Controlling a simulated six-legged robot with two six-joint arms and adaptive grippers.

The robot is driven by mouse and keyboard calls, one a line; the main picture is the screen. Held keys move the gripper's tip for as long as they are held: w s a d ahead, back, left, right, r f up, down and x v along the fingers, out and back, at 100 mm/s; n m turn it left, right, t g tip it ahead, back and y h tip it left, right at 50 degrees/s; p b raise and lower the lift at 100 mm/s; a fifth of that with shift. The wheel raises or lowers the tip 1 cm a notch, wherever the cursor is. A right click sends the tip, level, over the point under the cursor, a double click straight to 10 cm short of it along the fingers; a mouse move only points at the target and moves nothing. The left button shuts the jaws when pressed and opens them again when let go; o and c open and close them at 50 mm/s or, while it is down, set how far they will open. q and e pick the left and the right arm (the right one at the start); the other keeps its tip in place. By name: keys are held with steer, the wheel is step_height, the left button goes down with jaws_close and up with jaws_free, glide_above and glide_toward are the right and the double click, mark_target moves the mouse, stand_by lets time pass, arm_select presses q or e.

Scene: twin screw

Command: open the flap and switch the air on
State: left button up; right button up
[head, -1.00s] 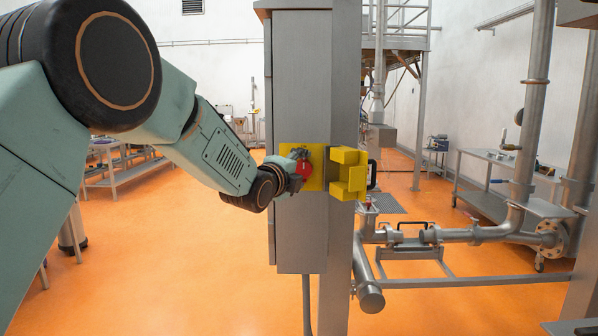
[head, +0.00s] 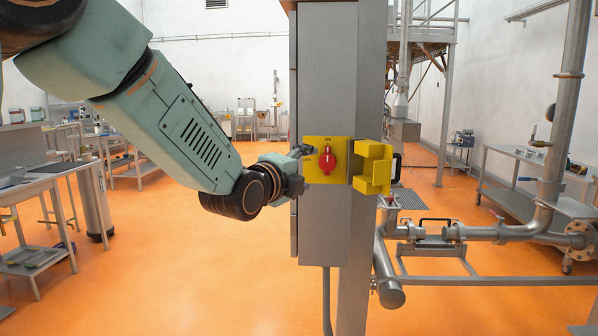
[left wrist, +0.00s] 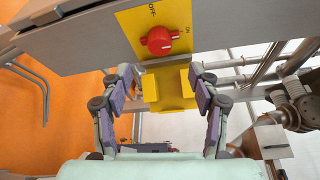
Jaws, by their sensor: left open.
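The yellow switch plate (head: 313,172) is on the grey cabinet column, with a red knob (head: 328,160) in its middle. The knob's handle stands upright in the head view. In the left wrist view the knob (left wrist: 158,40) has its white mark on the right, toward the short label, away from "OFF". The yellow flap (head: 373,168) stands swung open at the plate's right; it also shows below the plate in the left wrist view (left wrist: 168,90). My left gripper (head: 303,151) is open and empty at the plate's left edge, apart from the knob. My right gripper is out of view.
The grey cabinet (head: 325,80) is in front of me. Pipes (head: 500,233) and a steel trolley (head: 525,190) stand to the right, a metal table (head: 40,185) to the left. The orange floor (head: 190,270) is free left of the cabinet.

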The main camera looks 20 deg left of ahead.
arm_select(q)
steer(key=shift+s+a+r, duration=0.1)
steer(key=shift+s+a, duration=0.05)
steer(key=shift+s, duration=0.9)
steer(key=s+f+n+g+b, duration=0.25)
steer(key=s+f+n, duration=0.3)
steer(key=f, duration=0.75)
steer(key=s+f+n+g+y+b, duration=0.1)
steer(key=s+f+n+g+b, duration=0.15)
steer(key=s+f+n, duration=0.7)
steer(key=f+n+g+b, duration=0.1)
steer(key=f+n+g, duration=0.25)
steer(key=f, duration=1.25)
steer(key=s+d+f+n+g+b, duration=0.1)
steer(key=s+f+n+g+b, duration=0.2)
steer(key=s+f, duration=2.3)
steer(key=s+g+b, duration=0.3)
steer(key=g+b, duration=0.2)
steer(key=shift+s+f+y+b, duration=0.3)
steer(key=shift+s+f, duration=0.05)
steer(key=shift+s, duration=0.05)
